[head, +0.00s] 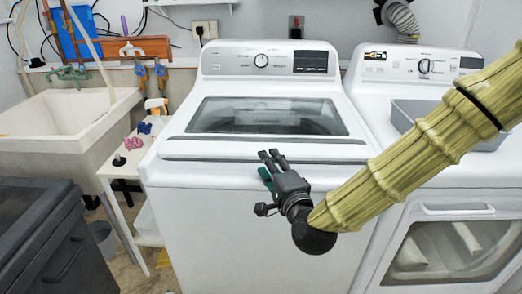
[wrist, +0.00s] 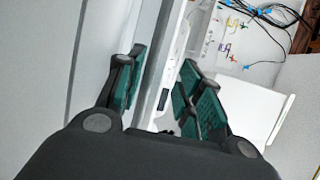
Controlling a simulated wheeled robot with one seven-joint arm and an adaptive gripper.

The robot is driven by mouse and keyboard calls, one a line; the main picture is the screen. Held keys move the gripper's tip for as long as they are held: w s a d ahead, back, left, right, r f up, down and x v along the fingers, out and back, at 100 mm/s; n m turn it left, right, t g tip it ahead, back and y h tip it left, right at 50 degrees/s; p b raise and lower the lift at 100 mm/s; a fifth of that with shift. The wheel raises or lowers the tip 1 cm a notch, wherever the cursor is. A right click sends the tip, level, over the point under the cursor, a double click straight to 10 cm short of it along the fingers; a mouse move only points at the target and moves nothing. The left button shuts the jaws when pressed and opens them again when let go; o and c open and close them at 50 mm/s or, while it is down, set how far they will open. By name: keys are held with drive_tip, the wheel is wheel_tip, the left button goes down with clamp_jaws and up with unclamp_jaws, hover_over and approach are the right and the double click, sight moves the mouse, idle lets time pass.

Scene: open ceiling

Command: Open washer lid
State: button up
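The white top-loading washer (head: 250,215) stands in the middle of the head view. Its lid (head: 268,116), with a dark glass panel, lies shut below the control panel. My gripper (head: 269,158) is at the washer's front top edge, just below the front of the lid. In the wrist view my gripper (wrist: 165,65) has its two green-padded fingers apart, with nothing held between them. A long pale edge of the washer (wrist: 160,75) runs behind the gap between the fingers. I cannot tell whether a fingertip touches it.
A white dryer (head: 440,190) with a grey bin (head: 405,115) on top stands close on the right. On the left are a utility sink (head: 65,120), a small white shelf (head: 122,170) with small items, and a dark cabinet (head: 40,245).

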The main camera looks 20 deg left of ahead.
drive_tip(key=x, duration=0.7)
drive_tip(key=shift+w+a+f, duration=0.1)
drive_tip(key=shift+w+f, duration=0.05)
drive_tip(key=shift+w, duration=0.1)
drive_tip(key=shift+c, duration=0.2)
clamp_jaws()
